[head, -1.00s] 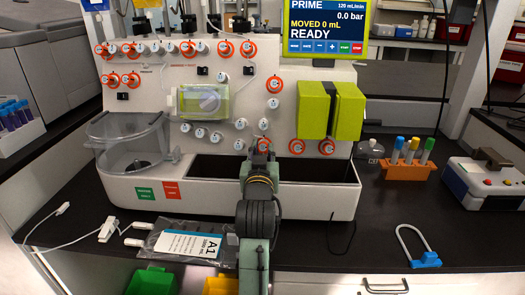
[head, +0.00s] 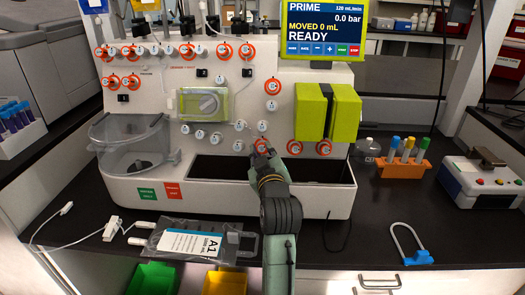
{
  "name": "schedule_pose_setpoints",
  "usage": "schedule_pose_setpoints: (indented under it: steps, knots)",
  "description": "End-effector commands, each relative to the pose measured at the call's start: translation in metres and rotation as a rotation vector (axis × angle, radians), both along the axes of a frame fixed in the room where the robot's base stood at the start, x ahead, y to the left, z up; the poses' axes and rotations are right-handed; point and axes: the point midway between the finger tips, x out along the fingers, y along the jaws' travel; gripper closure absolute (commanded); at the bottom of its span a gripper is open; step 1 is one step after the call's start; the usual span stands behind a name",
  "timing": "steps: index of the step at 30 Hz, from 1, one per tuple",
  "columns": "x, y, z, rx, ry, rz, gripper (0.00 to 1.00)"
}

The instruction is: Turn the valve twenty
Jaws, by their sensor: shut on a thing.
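The cell processor (head: 130,190) is a white machine whose front panel carries several round white valves, some ringed in orange. My gripper (head: 261,152) is at the low middle of the panel, shut on an orange-ringed valve (head: 261,143). The gripper and wrist cover part of this valve, and its number is too small to read. Two more orange-ringed valves sit to its right, the nearer one (head: 294,147) and a farther one (head: 324,147). Another orange-ringed valve (head: 272,87) is higher up.
A screen (head: 325,28) on top reads PRIME, READY, 0.0 bar. Yellow-green blocks (head: 311,110) stick out right of the gripper. A dark trough (head: 320,172) lies below. A bag labelled A1 (head: 192,243) lies in front. An orange tube rack (head: 400,168) stands to the right.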

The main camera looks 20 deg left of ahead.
Motion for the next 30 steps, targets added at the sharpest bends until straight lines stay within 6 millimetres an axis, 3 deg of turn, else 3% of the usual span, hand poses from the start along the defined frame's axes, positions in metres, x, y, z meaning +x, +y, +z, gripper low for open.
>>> schedule_pose_setpoints:
  steps: [11, 12, 15, 21, 30]
  knots:
    - [0.0002, -0.0003, 0.0003, -0.006, -0.002, 0.002, 1.00]
    - [0.0002, -0.0003, 0.0003, -0.005, -0.001, 0.002, 0.77]
    - [0.0001, -0.0002, 0.0002, -0.005, -0.001, 0.002, 0.71]
    - [0.0002, -0.0001, 0.0002, -0.005, -0.001, 0.002, 0.58]
    - [-0.0011, -0.0008, 0.0002, -0.005, -0.001, 0.002, 0.58]
